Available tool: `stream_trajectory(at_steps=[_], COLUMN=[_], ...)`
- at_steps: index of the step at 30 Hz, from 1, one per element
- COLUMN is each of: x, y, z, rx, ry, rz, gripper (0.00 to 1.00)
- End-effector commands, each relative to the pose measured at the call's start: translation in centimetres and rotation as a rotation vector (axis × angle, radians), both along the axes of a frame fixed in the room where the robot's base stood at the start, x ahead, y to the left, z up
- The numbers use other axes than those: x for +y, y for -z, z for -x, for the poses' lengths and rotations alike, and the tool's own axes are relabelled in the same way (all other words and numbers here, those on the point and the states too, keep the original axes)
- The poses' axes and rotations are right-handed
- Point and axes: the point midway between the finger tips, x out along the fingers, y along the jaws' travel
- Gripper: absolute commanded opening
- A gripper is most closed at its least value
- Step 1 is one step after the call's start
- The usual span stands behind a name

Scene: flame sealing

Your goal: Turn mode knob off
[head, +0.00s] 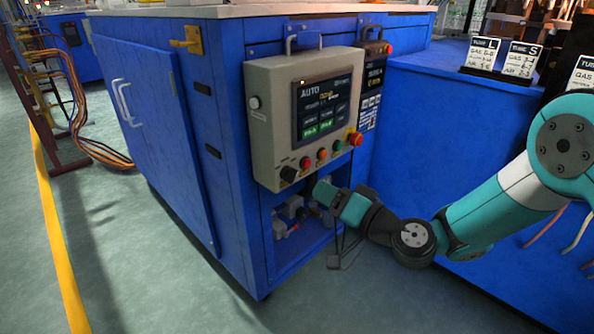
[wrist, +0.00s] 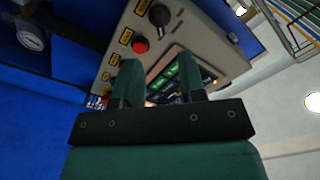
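The black mode knob (head: 288,174) is at the lower left of the grey control panel (head: 262,140), left of a row of buttons. In the wrist view the knob (wrist: 159,15) shows near the top, beyond the fingertips. Its pointer direction is too small to read. My gripper (head: 320,187) is just below the panel's lower edge, right of and lower than the knob, apart from it. In the wrist view my gripper (wrist: 158,68) has its two green fingers spread with nothing between them. The screen (head: 321,106) reads AUTO at its top left.
A red button (head: 305,163) sits beside the knob, with more coloured buttons and a red emergency stop (head: 355,139) further right. An open bay (head: 300,235) with fittings lies under the panel. A blue bench (head: 440,130) stands at right. The floor in front is clear.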

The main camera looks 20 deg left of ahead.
Motion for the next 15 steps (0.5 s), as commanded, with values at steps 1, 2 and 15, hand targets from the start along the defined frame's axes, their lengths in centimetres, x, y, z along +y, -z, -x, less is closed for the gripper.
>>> stream_trajectory(at_steps=[1,2,15], x=[1.3,1.9,8.0], y=[-0.1,-0.1,0.0], z=[-0.3,-0.6,-3.3], rx=[-0.006,-0.006,-0.001], ry=[-0.004,-0.005,-0.001], rz=[-0.002,-0.001,-0.001], gripper=[0.37,0.37,0.37])
